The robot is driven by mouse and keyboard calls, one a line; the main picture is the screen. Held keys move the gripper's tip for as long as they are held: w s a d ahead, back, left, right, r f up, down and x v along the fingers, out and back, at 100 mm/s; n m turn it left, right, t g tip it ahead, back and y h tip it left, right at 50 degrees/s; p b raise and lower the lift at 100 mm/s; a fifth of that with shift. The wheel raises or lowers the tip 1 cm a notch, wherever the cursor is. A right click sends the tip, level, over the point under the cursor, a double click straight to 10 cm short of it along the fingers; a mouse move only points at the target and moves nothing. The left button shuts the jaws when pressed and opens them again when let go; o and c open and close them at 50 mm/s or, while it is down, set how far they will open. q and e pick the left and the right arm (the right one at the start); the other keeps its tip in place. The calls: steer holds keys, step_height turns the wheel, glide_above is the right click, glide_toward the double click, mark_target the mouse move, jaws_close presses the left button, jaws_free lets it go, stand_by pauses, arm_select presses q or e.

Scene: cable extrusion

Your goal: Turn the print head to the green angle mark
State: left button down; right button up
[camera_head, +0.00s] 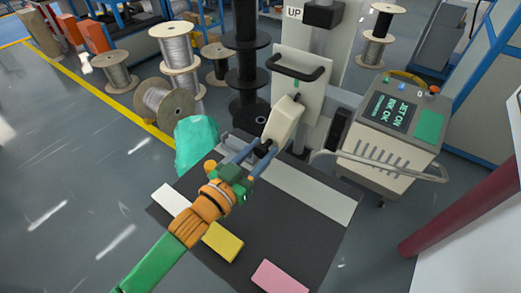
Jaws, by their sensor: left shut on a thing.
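The print head (284,122) is a cream, block-shaped unit in front of a pale upright plate (300,84) with a black handle. It is tilted, with its lower end towards my left gripper. A small green mark (296,97) shows at its upper end; I cannot tell whether it is the angle mark. My left gripper (264,150) is shut on the lower end of the print head, by a dark part there. The orange and green wrist comes in from the lower left. The fingers partly hide the head's lower end. My right gripper is not in view.
A dark table (300,232) lies below, with a yellow block (222,242), a pink block (278,278) and a white block (171,199). A printer cabinet (392,135) with a screen reading "JET ON INK OK" stands right. A teal bag (196,143) is left.

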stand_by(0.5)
arm_select(q)
steer(key=shift+r, duration=0.1)
steer(key=n+p, duration=0.1)
steer(key=s+d+n+p, duration=0.1)
steer(key=shift+d+n, duration=0.2)
steer(key=shift+n, duration=0.2)
steer(key=shift+d, duration=0.1)
steer(key=shift+c, duration=2.2)
jaws_free()
steer(key=shift+f, duration=0.2)
steer(key=b+v, duration=0.1)
steer(key=v, duration=0.6)
